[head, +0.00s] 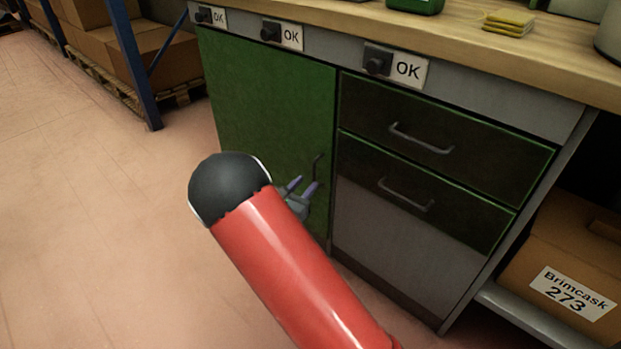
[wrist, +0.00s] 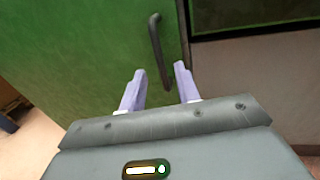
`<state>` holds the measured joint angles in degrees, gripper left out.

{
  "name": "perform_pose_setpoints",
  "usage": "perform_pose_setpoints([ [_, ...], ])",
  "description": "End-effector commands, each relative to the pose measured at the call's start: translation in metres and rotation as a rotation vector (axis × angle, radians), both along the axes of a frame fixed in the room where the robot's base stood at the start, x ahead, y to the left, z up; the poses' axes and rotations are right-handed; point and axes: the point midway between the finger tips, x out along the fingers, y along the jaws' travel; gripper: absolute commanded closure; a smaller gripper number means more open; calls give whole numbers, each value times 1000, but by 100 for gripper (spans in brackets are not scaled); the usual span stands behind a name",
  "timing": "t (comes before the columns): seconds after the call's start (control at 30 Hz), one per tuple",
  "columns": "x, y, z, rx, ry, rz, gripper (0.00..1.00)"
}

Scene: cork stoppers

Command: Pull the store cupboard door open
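The store cupboard door (head: 262,110) is a green panel at the left of the counter unit. It looks shut. It fills the upper left of the wrist view (wrist: 75,50). Its dark upright bar handle (head: 317,168) is near the door's right edge. In the wrist view the handle (wrist: 156,45) runs down to a point between and just beyond my fingertips. My gripper (wrist: 160,80) is open, its two pale purple fingers apart on either side of the handle's lower end. I cannot tell whether they touch it. In the head view my arm partly hides my gripper (head: 301,188).
Two green drawers with bar handles (head: 420,139) (head: 405,195) are right of the door. Knobs with OK labels (head: 408,70) line the strip under the worktop (head: 480,42). A cardboard box (head: 570,265) sits on a low shelf at right. Floor (head: 90,200) at left is clear.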

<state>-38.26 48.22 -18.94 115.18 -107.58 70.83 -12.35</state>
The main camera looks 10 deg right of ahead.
Motion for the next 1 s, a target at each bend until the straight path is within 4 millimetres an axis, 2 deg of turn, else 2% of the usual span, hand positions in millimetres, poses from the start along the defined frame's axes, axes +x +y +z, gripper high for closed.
perform_pose_setpoints([
  [0.1,14,-14,-1,0,0,-3,68],
  [0.23,24,-23,-1,1,1,-2,68],
  [0.6,29,-28,0,1,1,-1,68],
  [0.83,29,-28,0,2,1,-1,98],
  [1.0,29,-28,0,2,1,-1,100],
])
